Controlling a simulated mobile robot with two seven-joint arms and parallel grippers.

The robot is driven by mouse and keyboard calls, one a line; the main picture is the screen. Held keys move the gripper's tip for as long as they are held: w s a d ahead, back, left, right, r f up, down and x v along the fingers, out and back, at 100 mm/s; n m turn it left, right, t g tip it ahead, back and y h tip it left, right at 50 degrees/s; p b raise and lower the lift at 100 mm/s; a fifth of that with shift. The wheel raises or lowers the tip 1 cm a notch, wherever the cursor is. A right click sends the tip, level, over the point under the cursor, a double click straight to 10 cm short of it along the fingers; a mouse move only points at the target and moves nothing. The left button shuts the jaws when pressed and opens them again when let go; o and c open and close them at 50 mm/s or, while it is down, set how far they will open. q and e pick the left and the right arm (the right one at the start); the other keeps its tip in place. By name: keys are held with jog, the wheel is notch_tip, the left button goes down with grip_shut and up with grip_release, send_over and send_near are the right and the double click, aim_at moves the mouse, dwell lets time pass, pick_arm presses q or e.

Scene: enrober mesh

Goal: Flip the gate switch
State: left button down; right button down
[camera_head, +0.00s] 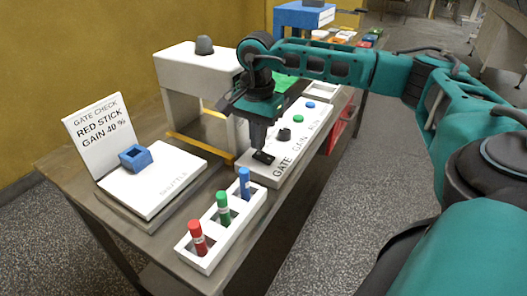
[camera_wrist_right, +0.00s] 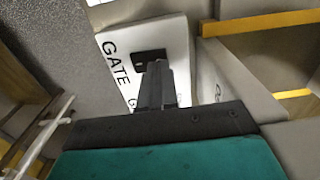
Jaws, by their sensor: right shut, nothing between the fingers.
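The gate switch (camera_head: 262,157) is a small black piece at the near end of a white control panel (camera_head: 249,174), beside the printed word GATE. Its black plate (camera_wrist_right: 140,57) also shows in the right wrist view. My right gripper (camera_head: 258,148) is shut and empty, pointing down with its tips at the switch. In the right wrist view the closed fingers (camera_wrist_right: 158,75) cover part of the switch, so I cannot tell whether they touch it or which way it is set. My left gripper is not in view.
A black knob (camera_head: 284,135), a green button (camera_head: 298,118) and a blue button (camera_head: 310,105) sit farther along the panel. A rack (camera_head: 225,238) holds red, green and blue sticks. A white machine (camera_head: 190,70) stands behind, left of my gripper. A shuttle plate (camera_head: 165,185) carries a blue holder (camera_head: 135,158).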

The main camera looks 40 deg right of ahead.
aim_at(259, 154)
jog(key=shift+f+b, duration=0.65)
jog(key=shift+f, duration=0.3)
dwell(0.8)
jog(key=shift+r, duration=0.1)
notch_tip(259, 154, up, 7)
jog(key=p, duration=0.5)
dwell(0.3)
jog(key=shift+s, duration=0.1)
dwell(0.4)
